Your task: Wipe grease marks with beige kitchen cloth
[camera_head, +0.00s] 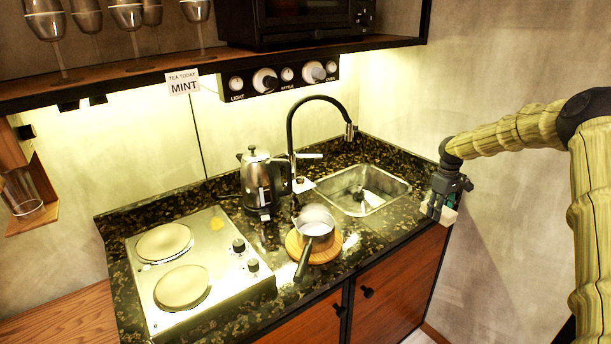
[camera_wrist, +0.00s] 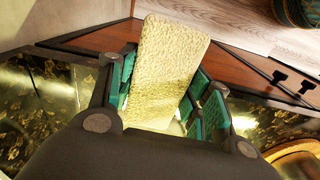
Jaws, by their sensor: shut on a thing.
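My gripper (camera_head: 440,203) is at the right end of the counter, right of the sink. It is shut on the beige kitchen cloth (camera_wrist: 168,60), a folded pad between the green-lined fingers (camera_wrist: 160,98) in the wrist view. In the head view the cloth (camera_head: 449,214) shows as a pale patch under the fingers, near the counter's front right corner. I cannot tell whether it touches the counter. A yellow grease mark (camera_head: 217,223) lies on the pale hob (camera_head: 206,268), far left of my gripper. Other marks are hard to tell from glare.
A saucepan (camera_head: 315,230) stands on a round wooden board (camera_head: 329,254), its handle toward the front edge. A kettle (camera_head: 256,184), tall tap (camera_head: 290,130) and sink (camera_head: 384,207) are behind. A wall is at right.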

